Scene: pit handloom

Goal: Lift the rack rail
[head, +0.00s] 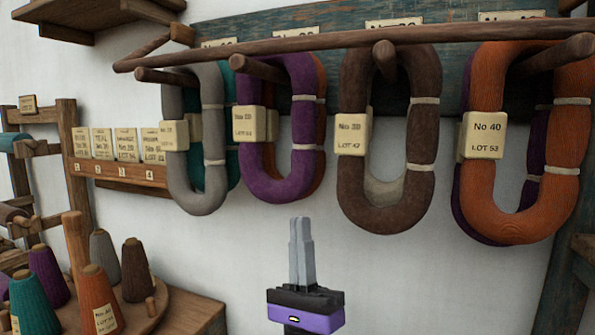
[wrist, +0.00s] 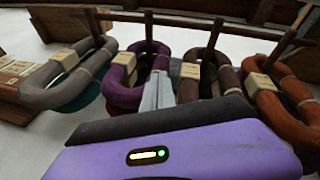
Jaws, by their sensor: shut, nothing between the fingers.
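The rack rail (head: 350,42) is a long brown wooden bar running across the front of the yarn rack, above the pegs. In the wrist view the rail (wrist: 190,22) crosses the top of the picture. Grey, purple, brown and orange yarn hanks (head: 387,140) hang on wooden pegs behind and below it, with tags tied on. My gripper (head: 301,222) is shut and empty, pointing up. In the head view it appears below the hanks, between the purple and brown ones, apart from the rail. In the wrist view its fingers (wrist: 158,88) show before the purple hank.
A painted wooden backboard (head: 455,75) carries the pegs and paper labels. A small shelf with several cards (head: 125,175) is at left. Yarn cones (head: 100,300) stand on a round wooden stand at lower left. Bare wall (head: 400,275) shows below the hanks.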

